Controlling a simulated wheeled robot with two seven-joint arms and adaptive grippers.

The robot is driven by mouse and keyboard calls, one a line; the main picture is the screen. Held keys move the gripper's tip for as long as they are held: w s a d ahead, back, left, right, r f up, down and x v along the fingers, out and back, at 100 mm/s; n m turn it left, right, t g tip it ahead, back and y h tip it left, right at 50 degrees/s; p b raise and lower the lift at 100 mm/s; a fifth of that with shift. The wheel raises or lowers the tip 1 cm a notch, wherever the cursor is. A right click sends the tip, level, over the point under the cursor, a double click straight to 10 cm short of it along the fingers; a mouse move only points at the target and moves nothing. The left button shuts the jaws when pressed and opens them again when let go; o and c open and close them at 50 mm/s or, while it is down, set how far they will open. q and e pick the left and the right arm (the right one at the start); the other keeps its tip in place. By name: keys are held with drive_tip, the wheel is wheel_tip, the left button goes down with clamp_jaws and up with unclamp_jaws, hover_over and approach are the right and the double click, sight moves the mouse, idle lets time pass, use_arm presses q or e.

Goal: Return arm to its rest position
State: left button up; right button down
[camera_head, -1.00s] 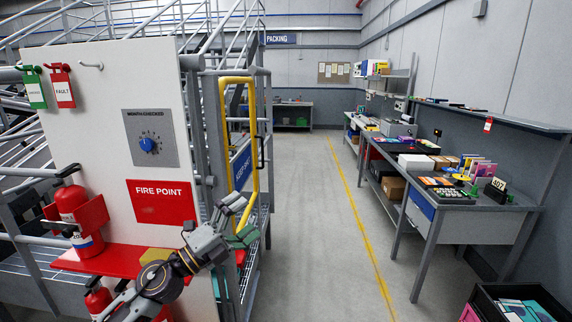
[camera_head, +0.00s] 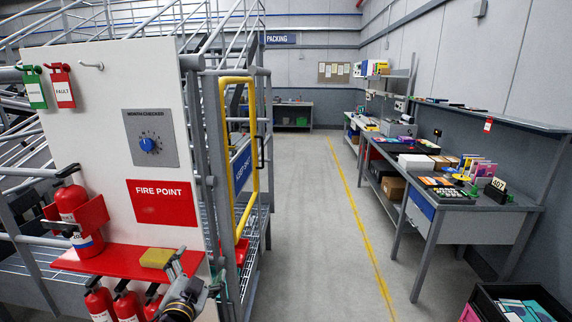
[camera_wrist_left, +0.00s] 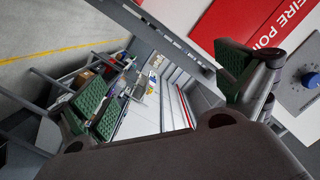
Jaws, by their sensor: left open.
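My left gripper (camera_head: 178,266) shows at the bottom of the head view, in front of the fire point board (camera_head: 150,90) and close to the red shelf's right part. Much of the gripper is foreshortened there. In the left wrist view its green-padded fingers (camera_wrist_left: 172,92) stand wide apart with nothing between them. The rest of my left arm is mostly below the picture edge. My right gripper is not in view.
A red shelf (camera_head: 95,262) carries a fire extinguisher (camera_head: 76,212) and a yellow block (camera_head: 157,257), with several extinguishers below. A yellow gate (camera_head: 254,150) and railings stand right of the board. The aisle floor (camera_head: 320,230) is clear; a workbench (camera_head: 450,200) lines the right.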

use_arm(q)
drive_tip(key=s+a+f+n+g, duration=0.2)
drive_tip(key=s+f+n+g, duration=0.2)
drive_tip(key=s+f+g, duration=0.65)
drive_tip(key=s+d+f+n+g+h, duration=0.1)
drive_tip(key=s+d+f+g, duration=0.2)
drive_tip(key=s+f, duration=0.95)
drive_tip(key=s+f+g, duration=0.1)
drive_tip(key=s+f, duration=0.1)
drive_tip(key=f, duration=1.4)
drive_tip(key=s+f, duration=0.2)
drive_tip(key=f, duration=1.3)
drive_tip(key=s+a+f, duration=0.2)
drive_tip(key=s+f, duration=0.8)
drive_tip(key=s, duration=0.1)
drive_tip(key=s+a+f+g, duration=0.1)
drive_tip(key=s+a+f, duration=0.1)
drive_tip(key=s+f, duration=0.8)
drive_tip(key=shift+s+a+f, duration=0.15)
drive_tip(key=shift+s+f, duration=0.05)
drive_tip(key=shift+s, duration=0.45)
drive_tip(key=shift+g, duration=0.25)
